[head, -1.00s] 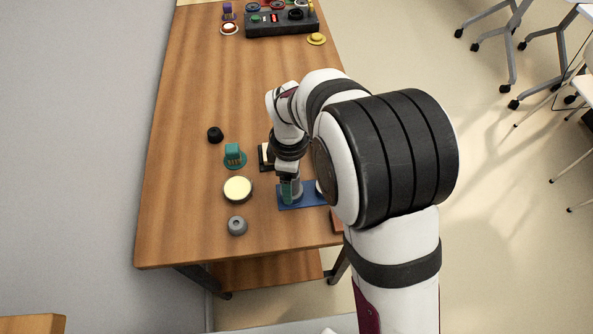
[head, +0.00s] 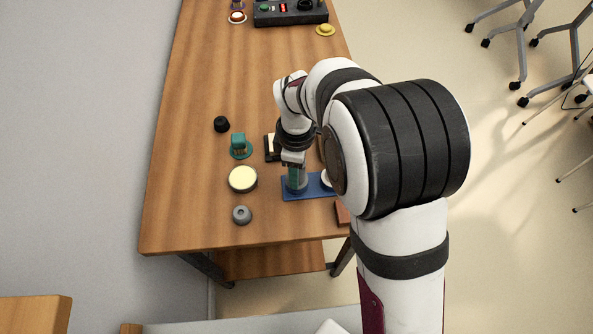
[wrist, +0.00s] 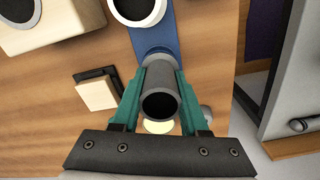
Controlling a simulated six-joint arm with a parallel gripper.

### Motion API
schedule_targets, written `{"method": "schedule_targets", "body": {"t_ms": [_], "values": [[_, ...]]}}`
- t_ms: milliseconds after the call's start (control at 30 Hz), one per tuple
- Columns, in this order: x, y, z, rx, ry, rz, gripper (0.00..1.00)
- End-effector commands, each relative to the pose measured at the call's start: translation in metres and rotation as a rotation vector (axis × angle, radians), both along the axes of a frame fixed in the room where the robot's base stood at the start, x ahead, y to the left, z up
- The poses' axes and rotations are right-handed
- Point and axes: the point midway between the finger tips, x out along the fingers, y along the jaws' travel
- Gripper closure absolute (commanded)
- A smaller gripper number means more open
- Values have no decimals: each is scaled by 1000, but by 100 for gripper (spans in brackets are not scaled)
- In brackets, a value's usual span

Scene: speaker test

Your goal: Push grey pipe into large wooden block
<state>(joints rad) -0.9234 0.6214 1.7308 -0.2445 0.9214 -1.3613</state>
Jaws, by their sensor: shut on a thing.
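The grey pipe (wrist: 160,98) is a hollow cylinder with a dark open end facing the wrist camera. My gripper (wrist: 160,88) is shut on it, with a teal finger on each side. In the head view my gripper (head: 297,178) holds the pipe upright over the left part of a blue plate (head: 312,190); I cannot tell whether the pipe touches the plate. A pale block with a dark round hole (wrist: 45,32), perhaps the large wooden block, shows at the top left of the wrist view, apart from the pipe. My arm hides that area in the head view.
A white ring-shaped piece (wrist: 140,22) is on the blue plate. A black-framed cream switch (wrist: 98,90) is beside the gripper. A cream disc (head: 243,179), grey round part (head: 242,215), teal piece (head: 240,146) and black knob (head: 222,124) lie left. The table's far middle is clear.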

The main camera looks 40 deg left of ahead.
Motion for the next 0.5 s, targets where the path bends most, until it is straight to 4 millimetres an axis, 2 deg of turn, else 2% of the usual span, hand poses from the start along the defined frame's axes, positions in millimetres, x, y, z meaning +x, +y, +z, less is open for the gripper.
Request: {"method": "schedule_targets", "body": {"t_ms": [200, 367, 467, 500], "values": [[1, 1, 57, 5, -4, -1, 100], [5, 2, 87, 4, -3, 0, 100], [27, 6, 99, -1, -3, 2, 100], [41, 8, 103, -3, -4, 3, 100]]}}
